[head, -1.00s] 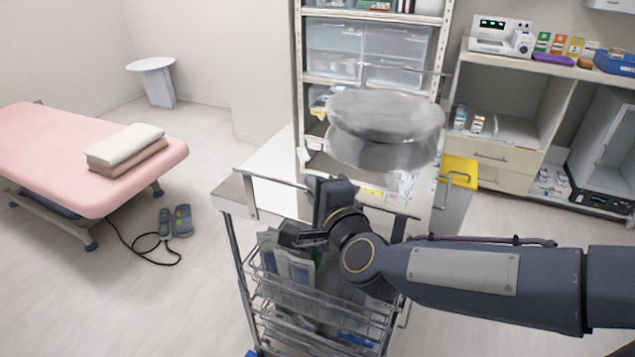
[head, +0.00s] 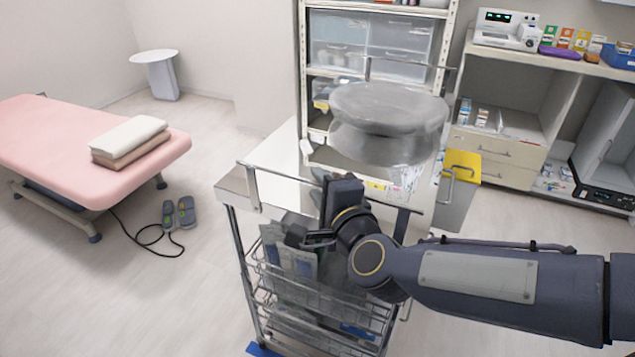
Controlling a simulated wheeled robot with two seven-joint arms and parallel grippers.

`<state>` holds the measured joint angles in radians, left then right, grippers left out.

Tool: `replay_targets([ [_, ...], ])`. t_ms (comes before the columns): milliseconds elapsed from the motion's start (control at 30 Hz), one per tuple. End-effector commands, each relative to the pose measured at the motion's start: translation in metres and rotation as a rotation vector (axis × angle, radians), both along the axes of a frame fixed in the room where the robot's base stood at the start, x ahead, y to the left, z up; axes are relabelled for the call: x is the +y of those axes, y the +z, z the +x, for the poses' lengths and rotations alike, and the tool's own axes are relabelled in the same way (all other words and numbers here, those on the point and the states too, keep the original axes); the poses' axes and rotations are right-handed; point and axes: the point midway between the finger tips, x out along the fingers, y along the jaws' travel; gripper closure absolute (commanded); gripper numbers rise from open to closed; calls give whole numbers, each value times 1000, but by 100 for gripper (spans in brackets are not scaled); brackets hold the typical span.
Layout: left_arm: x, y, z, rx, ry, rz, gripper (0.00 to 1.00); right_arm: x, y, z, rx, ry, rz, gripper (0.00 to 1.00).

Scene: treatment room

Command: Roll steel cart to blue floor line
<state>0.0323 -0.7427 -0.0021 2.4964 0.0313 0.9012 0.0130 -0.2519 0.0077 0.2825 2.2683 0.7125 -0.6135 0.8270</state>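The steel cart (head: 232,186) stands in the middle of the head view, with a flat top, a rail and wire baskets below holding packets. My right gripper (head: 322,215) is at the near rail, which runs into it and comes out on its other side; it looks shut on the rail, though its fingertips are partly hidden. A small piece of blue floor line (head: 262,350) shows at the bottom edge, by the cart's near left leg. The rest of the line is hidden or out of view. My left gripper is not in view.
A blurred, round grey shape (head: 388,115) hides part of the cart's top right. A shelf unit (head: 301,60) and a counter (head: 510,150) stand behind. A pink bed (head: 60,150) is at left, with a foot pedal (head: 180,213) and cable on the floor.

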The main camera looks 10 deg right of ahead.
Motion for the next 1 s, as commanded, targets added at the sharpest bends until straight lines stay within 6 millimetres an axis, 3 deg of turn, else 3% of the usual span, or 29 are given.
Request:
replay_targets([
  [200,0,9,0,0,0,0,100,-8,8,-38,-3,1,-1,70],
  [400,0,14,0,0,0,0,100,-12,10,-58,-2,0,-1,70],
  [1000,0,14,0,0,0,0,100,-14,8,-63,0,28,-38,70],
])
